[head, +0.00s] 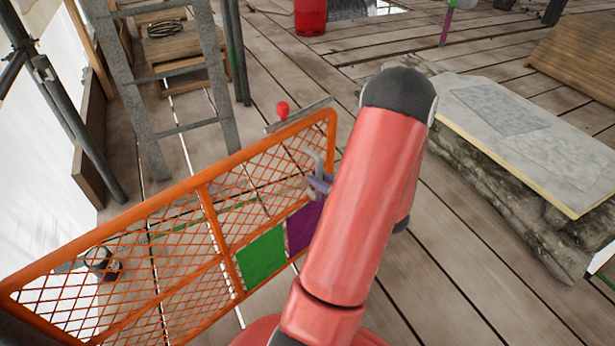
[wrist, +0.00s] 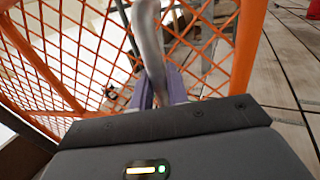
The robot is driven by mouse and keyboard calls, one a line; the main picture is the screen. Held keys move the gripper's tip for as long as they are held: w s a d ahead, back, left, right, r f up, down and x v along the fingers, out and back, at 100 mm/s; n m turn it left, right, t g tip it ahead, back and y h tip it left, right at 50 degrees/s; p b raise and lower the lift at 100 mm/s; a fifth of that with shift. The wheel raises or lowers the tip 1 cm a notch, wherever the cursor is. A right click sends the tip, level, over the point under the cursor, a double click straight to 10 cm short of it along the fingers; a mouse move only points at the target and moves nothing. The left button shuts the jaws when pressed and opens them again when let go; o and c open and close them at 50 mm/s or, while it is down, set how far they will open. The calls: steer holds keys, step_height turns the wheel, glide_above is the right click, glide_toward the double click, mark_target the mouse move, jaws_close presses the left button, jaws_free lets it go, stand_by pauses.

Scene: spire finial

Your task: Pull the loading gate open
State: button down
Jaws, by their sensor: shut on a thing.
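The loading gate (head: 206,205) is an orange frame with mesh, running from the lower left to the middle in the head view. It carries a green panel (head: 262,256) and a purple panel (head: 303,228). A grey metal handle (head: 317,163) stands near its right end. My gripper (head: 318,184) is at that handle, mostly hidden behind my red arm. In the wrist view, the purple fingers of my gripper (wrist: 160,92) are closed around the curved grey handle (wrist: 147,40), with the gate's orange mesh (wrist: 80,50) behind.
A grey ladder (head: 180,75) stands behind the gate. A red knob (head: 282,109) sits on a grey bar beyond the gate's top right corner. A stone block with a pale slab (head: 540,135) lies to the right. Plank floor between is clear.

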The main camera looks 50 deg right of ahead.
steer(key=shift+s+a, duration=0.2)
steer(key=shift+s, duration=0.6)
steer(key=c, duration=1.4)
jaws_free()
steer(key=shift+c, duration=0.2)
steer(key=s, duration=0.7)
steer(key=shift+s, duration=0.4)
